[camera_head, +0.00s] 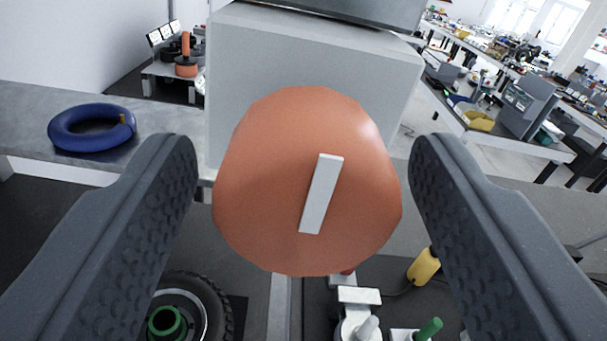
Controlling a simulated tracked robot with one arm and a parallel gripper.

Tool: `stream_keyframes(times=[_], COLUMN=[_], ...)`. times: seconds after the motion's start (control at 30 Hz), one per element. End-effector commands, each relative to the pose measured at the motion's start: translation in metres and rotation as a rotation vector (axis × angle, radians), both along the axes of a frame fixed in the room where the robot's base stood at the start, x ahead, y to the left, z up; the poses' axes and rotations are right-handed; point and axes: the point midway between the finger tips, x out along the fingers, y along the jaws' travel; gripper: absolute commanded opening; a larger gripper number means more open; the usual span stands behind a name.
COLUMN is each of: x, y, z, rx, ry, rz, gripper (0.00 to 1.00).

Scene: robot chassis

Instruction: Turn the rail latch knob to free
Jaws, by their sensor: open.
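The orange knob (260,180) is large and rounded in the middle of the view. A white pointer bar (321,194) on its face stands near upright, its top leaning to the right. My gripper (305,165) is open, with one dark textured finger on each side of the knob. Gaps show between the knob and both fingers in the picture. Whether the knob lies at the depth of the fingertips I cannot tell. The knob's mount and the rail latch behind it are hidden.
A pale grey box (290,60) stands behind the knob. A blue ring (92,127) lies on a grey surface at the left. Below are a black-tyred wheel (215,305), a yellow cylinder (424,266) and a green peg (429,329). Cluttered workbenches fill the right background.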

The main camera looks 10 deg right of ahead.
Motion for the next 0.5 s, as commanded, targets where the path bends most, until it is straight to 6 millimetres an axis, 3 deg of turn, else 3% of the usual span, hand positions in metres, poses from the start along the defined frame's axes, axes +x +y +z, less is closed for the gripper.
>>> stream_keyframes(times=[0.07, 0.2, 0.27, 0.3, 0.33, 0.4, 0.5], x=[0.000, 0.000, 0.000, 0.000, 0.000, 0.000, 0.000], y=[0.000, -0.001, -0.001, 0.017, 0.011, 0.006, 0.003], z=[0.000, 0.000, 0.000, 0.000, 0.000, 0.000, -0.001], rx=[0.000, 0.000, 0.000, -0.004, -0.001, 0.001, 0.017], ry=[0.000, 0.000, 0.000, 0.002, 0.001, 0.001, 0.001], rz=[0.000, -0.001, -0.001, 0.004, 0.002, 0.003, 0.003], gripper=[0.54, 0.15, 0.15, 0.18, 0.21, 0.15, 0.15])
